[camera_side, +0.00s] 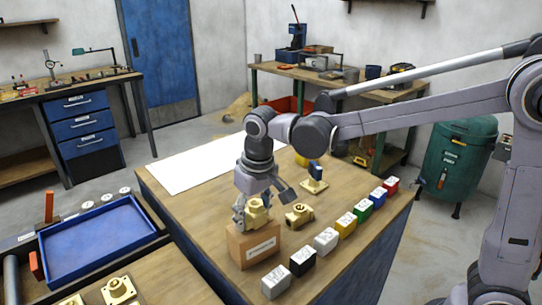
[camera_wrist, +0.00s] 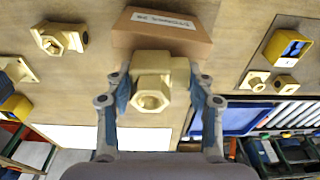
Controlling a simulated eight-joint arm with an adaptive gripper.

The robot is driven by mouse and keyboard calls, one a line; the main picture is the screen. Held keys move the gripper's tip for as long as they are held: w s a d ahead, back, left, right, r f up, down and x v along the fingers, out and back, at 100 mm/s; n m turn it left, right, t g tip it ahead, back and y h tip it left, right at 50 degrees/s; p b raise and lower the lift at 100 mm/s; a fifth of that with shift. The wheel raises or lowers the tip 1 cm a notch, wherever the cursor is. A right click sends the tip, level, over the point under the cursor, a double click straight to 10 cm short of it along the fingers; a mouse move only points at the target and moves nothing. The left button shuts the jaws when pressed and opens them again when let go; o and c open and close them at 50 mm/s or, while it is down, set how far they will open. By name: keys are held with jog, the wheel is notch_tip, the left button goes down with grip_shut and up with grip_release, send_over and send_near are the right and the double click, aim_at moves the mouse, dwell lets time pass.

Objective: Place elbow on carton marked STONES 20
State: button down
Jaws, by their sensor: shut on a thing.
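A brass elbow (camera_side: 257,212) with a hexagonal end is between the fingers of my gripper (camera_side: 252,208), which is shut on it. In the wrist view the elbow (camera_wrist: 152,92) sits between the two blue-padded fingertips of my gripper (camera_wrist: 160,84). The brown carton (camera_side: 254,246) stands on the bench directly under the elbow, with a white label on its front. In the wrist view the carton (camera_wrist: 160,38) shows just beyond the elbow, its label small and upside down. I cannot tell whether the elbow touches the carton's top.
Another brass fitting (camera_side: 298,214) lies right of the carton, and a flanged brass piece (camera_side: 314,186) stands behind it. A row of small coloured blocks, including a black one (camera_side: 302,261), runs along the bench's right edge. A blue tray (camera_side: 95,240) is at left.

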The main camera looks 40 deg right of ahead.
aim_at(258, 215)
jog(key=shift+c, duration=2.4)
grip_release()
jog(key=shift+f, duration=0.15)
notch_tip(258, 215, up, 12)
jog(key=s, duration=0.2)
jog(key=s+d+f+t, duration=0.5)
jog(key=s+d+f, duration=0.6)
jog(key=d, duration=0.2)
jog(key=shift+s+f, duration=0.15)
jog(key=shift+s, duration=0.25)
